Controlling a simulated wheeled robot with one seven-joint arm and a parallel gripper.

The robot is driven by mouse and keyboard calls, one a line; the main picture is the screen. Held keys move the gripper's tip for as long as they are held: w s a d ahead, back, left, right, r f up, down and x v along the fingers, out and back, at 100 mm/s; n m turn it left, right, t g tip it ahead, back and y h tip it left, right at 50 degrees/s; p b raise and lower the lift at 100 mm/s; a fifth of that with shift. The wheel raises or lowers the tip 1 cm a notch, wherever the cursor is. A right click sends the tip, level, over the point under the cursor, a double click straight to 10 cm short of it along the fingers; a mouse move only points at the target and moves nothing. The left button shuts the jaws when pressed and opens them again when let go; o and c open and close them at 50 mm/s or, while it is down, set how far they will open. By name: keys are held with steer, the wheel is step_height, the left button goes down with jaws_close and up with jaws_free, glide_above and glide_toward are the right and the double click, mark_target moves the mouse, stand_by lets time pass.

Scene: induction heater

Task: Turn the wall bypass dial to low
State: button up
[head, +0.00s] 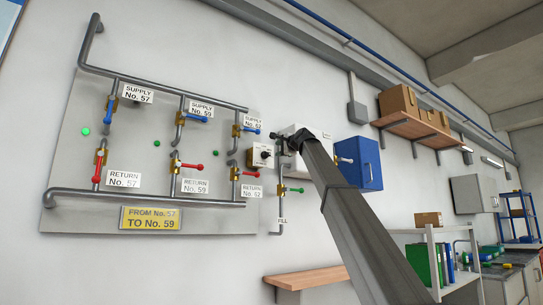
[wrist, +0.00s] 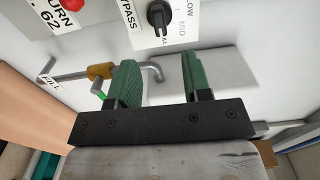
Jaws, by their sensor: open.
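The bypass dial (wrist: 158,15) is a black knob on a small white plate marked BYPASS, LOW and MID, at the top of the wrist view. The wrist picture is turned, and I cannot tell which mark the knob points to. My gripper (wrist: 160,62) has its two green fingers apart with nothing between them. The dial lies above the gap between the fingertips in the wrist view, apart from them. In the head view my arm hides part of the wall near the dial.
The brass FILL valve (wrist: 101,71) with its green handle lies beside my left finger in the wrist view. Supply and return pipes with blue and red valves (head: 180,165) cover the panel at left. A blue box (head: 360,163) is right of my arm. A wooden bench (head: 305,278) stands below.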

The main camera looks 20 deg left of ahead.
mark_target(268, 154)
steer(key=x, duration=1)
steer(key=shift+w+a, duration=0.1)
steer(key=shift+w, duration=0.05)
steer(key=shift+c, duration=0.3)
jaws_close()
